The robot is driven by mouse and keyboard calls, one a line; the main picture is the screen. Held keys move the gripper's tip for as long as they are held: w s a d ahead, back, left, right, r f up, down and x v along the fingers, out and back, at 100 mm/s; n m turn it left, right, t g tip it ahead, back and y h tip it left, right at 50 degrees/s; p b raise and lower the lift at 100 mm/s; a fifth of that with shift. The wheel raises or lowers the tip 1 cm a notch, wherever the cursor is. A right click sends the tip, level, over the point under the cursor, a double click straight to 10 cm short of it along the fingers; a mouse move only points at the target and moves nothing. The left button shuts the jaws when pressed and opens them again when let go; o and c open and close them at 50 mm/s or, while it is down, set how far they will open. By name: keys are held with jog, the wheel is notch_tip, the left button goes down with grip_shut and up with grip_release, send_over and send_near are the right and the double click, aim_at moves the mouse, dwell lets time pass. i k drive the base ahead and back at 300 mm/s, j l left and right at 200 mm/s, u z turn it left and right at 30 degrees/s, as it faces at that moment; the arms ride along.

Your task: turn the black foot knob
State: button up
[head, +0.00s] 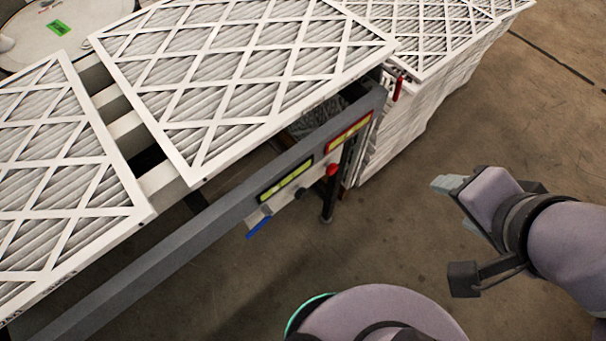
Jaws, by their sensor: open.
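A small dark knob (300,193) sits on the side of the conveyor frame, between a blue-handled lever and a red knob. A black leg (328,205) stands just right of it, with a dark foot at the floor. I cannot tell for certain which of these is the black foot knob. My gripper (457,205) is at the right, above bare floor, open and empty. Its pale fingertips point left toward the frame, well apart from the knob and the leg.
Large white pleated filters (240,70) lie on the conveyor, and a tall stack (415,110) stands behind its end. The grey rail (190,230) carries yellow level strips, a red knob (332,169) and a blue lever (258,228). Floor between gripper and frame is clear.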

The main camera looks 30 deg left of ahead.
aim_at(301, 192)
jog(key=u, duration=1.45)
jog(key=k+l+u, duration=0.1)
jog(key=u, duration=0.3)
jog(key=k+u, duration=0.25)
jog(key=u, duration=0.2)
jog(key=k+u, duration=0.15)
jog(key=u, duration=0.25)
